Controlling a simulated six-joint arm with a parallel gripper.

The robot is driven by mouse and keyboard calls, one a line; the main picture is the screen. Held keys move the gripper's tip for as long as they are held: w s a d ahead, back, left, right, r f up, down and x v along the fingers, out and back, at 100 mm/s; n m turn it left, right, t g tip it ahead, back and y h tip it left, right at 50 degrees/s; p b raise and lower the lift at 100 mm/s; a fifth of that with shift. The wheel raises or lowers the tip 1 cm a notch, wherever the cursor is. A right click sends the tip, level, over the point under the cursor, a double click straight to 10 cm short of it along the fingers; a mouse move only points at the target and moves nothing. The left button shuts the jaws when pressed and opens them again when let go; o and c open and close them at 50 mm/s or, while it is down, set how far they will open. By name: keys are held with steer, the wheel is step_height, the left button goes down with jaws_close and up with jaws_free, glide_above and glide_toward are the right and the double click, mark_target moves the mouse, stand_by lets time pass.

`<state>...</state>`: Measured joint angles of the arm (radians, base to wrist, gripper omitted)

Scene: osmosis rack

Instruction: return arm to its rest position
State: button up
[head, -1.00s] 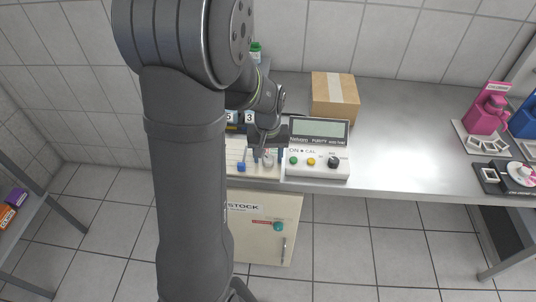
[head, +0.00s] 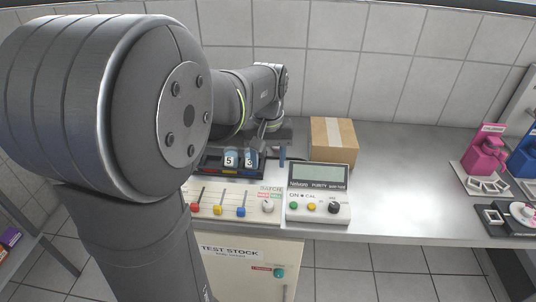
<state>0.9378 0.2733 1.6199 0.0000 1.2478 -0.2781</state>
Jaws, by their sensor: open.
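My arm (head: 130,110) fills the left of the head view and reaches back over the bench. My gripper (head: 272,152) is open, above the back part of the bench, between the numbered rack and the cardboard box. No object shows between its fingers. The arm hides the left part of the bench.
A rack with numbered vials (head: 230,161) stands close left of the gripper. A slider panel (head: 228,204) and a purity meter (head: 318,193) sit at the front. A cardboard box (head: 333,141) stands behind the meter. Pink dispenser (head: 485,157) at right; bare bench (head: 405,170) between.

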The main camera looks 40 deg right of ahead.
mark_target(268, 202)
steer(key=shift+r, duration=0.55)
step_height(268, 202, down, 18)
steer(key=shift+r, duration=0.25)
stand_by(0.5)
